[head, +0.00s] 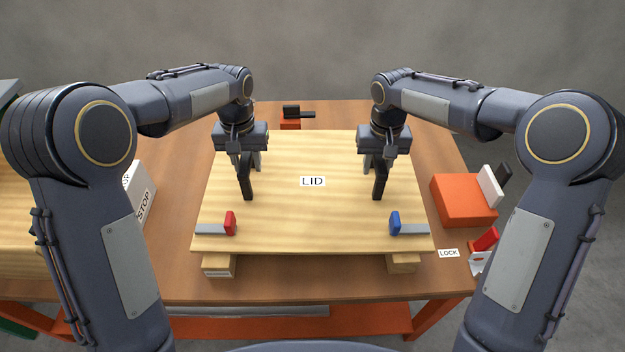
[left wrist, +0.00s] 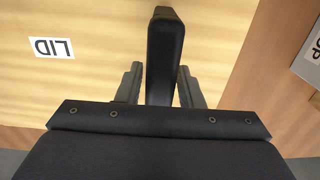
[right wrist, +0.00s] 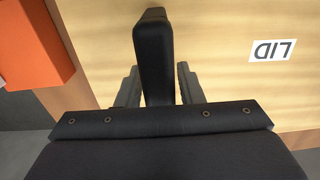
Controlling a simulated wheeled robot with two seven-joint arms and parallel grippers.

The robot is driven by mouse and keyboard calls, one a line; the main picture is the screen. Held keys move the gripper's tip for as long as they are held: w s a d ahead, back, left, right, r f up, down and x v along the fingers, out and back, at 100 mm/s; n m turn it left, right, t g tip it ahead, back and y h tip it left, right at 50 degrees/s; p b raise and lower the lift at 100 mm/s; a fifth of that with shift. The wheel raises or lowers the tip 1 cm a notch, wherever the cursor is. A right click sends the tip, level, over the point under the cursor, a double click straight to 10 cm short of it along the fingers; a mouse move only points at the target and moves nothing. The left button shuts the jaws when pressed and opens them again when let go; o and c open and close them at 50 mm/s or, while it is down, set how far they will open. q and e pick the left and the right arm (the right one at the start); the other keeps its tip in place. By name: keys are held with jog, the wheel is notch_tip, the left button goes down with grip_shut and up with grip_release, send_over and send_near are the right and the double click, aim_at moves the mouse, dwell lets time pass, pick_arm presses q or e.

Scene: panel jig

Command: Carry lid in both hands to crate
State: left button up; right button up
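The lid (head: 312,215) is a flat wooden panel labelled LID, with two upright black handles. It lies above wooden blocks in the head view. My left gripper (head: 247,168) is over the left handle (head: 247,187), its fingers on either side; the handle also shows in the left wrist view (left wrist: 165,50). My right gripper (head: 378,168) straddles the right handle (head: 378,187) likewise, seen in the right wrist view (right wrist: 153,50). Narrow gaps show beside the handles, so both grippers look open. I cannot make out a crate.
A red latch (head: 230,223) and a blue latch (head: 395,223) are at the lid's near edge. Wooden blocks (head: 405,264) show below it. An orange block (head: 462,203) and a LOCK label (head: 449,253) are on the right. A STOP box (head: 144,205) is on the left.

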pick_arm(q)
grip_shut()
pick_arm(e)
grip_shut()
pick_arm(q)
jog(key=shift+r, duration=0.15)
pick_arm(e)
jog(key=shift+w+r, duration=0.1)
jog(key=shift+r, duration=0.05)
dwell(0.6)
